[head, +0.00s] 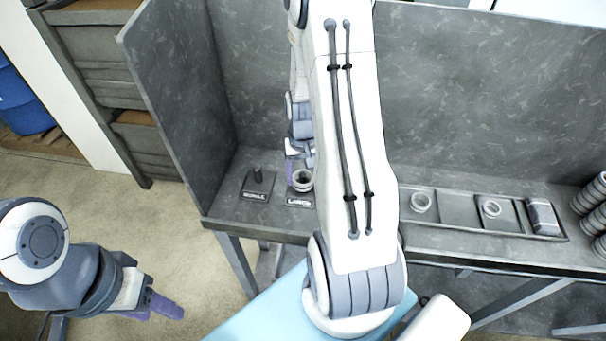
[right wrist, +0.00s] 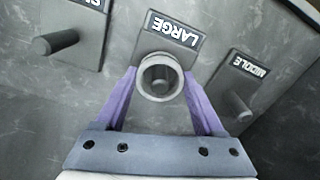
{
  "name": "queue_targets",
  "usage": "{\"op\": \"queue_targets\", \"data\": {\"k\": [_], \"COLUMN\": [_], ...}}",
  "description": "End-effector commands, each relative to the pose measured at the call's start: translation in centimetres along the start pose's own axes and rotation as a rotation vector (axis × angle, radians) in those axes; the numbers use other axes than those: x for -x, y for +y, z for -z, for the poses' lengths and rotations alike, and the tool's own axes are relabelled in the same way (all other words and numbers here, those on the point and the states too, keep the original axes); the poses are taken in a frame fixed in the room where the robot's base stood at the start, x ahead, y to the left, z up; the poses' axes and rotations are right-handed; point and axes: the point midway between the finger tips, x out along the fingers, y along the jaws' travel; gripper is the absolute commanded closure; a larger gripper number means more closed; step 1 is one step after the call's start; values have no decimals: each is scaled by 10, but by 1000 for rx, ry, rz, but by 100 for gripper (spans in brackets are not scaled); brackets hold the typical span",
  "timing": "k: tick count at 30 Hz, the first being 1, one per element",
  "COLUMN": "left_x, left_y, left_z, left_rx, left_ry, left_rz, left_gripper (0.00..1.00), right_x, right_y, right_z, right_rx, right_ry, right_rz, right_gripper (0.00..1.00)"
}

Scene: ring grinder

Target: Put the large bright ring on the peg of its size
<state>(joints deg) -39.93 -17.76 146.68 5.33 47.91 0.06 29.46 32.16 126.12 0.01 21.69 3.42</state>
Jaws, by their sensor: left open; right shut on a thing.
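A bright ring (right wrist: 160,77) sits between the purple fingers of my right gripper (right wrist: 162,90), which is shut on it. The ring is at the plate labelled LARGE (right wrist: 172,30); I cannot tell whether it is around that plate's peg. In the head view the ring (head: 303,180) shows just above the LARGE plate (head: 300,201), left of my right arm. The MIDDLE peg (right wrist: 238,104) is bare and also shows in the head view (head: 258,174). Another bare peg (right wrist: 56,41) stands on a plate with a cut-off label. My left gripper (head: 166,308) is open and empty, away from the bench.
A tray (head: 458,210) on the bench holds a ring (head: 421,203), a second ring (head: 491,209) and a grey cylindrical part (head: 543,216). Stacked rings (head: 592,203) stand at the far right. Grey panels (head: 180,95) wall the bench's back and left.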

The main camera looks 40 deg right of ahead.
Motion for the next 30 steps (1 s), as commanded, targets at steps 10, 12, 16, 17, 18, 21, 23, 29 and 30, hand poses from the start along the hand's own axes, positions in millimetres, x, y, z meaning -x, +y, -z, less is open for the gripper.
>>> {"op": "queue_targets", "data": {"k": [10,12,16,17,18,21,23,29,30], "left_x": [-4,-5,-7,-8,-8,-10,-8,-8,-8], "left_y": [0,0,0,-1,-1,-1,-1,-1,-1], "left_z": [0,0,0,0,0,0,0,0,0], "left_rx": [0,0,0,0,0,0,0,0,0], "left_ry": [0,0,0,0,0,0,0,0,0], "left_rz": [0,0,0,0,0,0,0,0,0], "left_gripper": [50,50,50,50,50,50,50,50,50], "right_x": [-5,-7,-9,-10,-11,-13,-12,-12,-12], "right_y": [0,0,0,0,0,0,0,0,0], "right_z": [0,0,0,0,0,0,0,0,0], "right_rx": [0,0,0,0,0,0,0,0,0], "right_ry": [0,0,1,1,1,1,1,0,0], "right_rz": [0,0,0,0,0,0,0,0,0], "right_gripper": [97,97,97,97,97,97,17,17,17]}}
